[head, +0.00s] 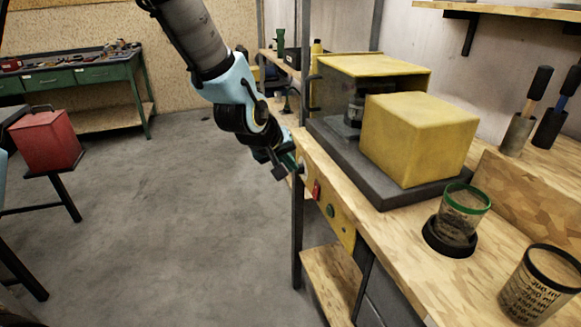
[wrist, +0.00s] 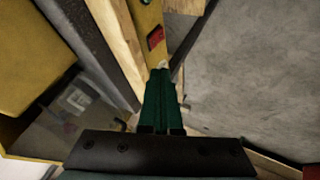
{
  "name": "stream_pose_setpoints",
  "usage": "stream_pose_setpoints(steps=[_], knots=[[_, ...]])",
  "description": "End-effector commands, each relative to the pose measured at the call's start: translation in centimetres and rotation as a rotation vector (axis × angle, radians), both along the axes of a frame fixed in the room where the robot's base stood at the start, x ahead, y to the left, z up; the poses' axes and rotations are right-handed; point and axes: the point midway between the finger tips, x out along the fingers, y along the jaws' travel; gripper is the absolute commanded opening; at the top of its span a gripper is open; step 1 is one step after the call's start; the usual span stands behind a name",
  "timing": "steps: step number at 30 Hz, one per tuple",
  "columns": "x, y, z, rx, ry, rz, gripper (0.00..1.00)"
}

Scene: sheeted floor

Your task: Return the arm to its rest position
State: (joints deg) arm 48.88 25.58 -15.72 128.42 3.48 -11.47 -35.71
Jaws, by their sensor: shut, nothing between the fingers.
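My arm (head: 235,90) reaches down from the top of the head view, bent at its blue and black wrist. My gripper (head: 291,162) is beside the far part of the workbench's front edge. In the wrist view, the two green fingers of my gripper (wrist: 159,75) lie together with nothing between them. Their tips point toward the yellow front panel (wrist: 148,18) with a red switch (wrist: 155,38). I cannot tell whether the tips touch the bench.
The wooden workbench (head: 400,235) carries a yellow machine (head: 418,138) on a dark base, a green-rimmed cup (head: 464,205) and a measuring cup (head: 540,285). A red box (head: 45,140) sits on a stool at left. A green table (head: 85,82) stands behind. Grey floor (head: 180,220) between is open.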

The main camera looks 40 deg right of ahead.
Motion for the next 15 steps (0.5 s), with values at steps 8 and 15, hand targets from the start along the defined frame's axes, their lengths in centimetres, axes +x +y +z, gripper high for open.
stream_pose_setpoints(steps=[8, 15], knots=[[0.0, 0.0, 0.0, 0.000, 0.000, 0.000, 0.00], [1.1, 1.1, 0.0, 0.015, -0.007, 0.016, 0.00]])
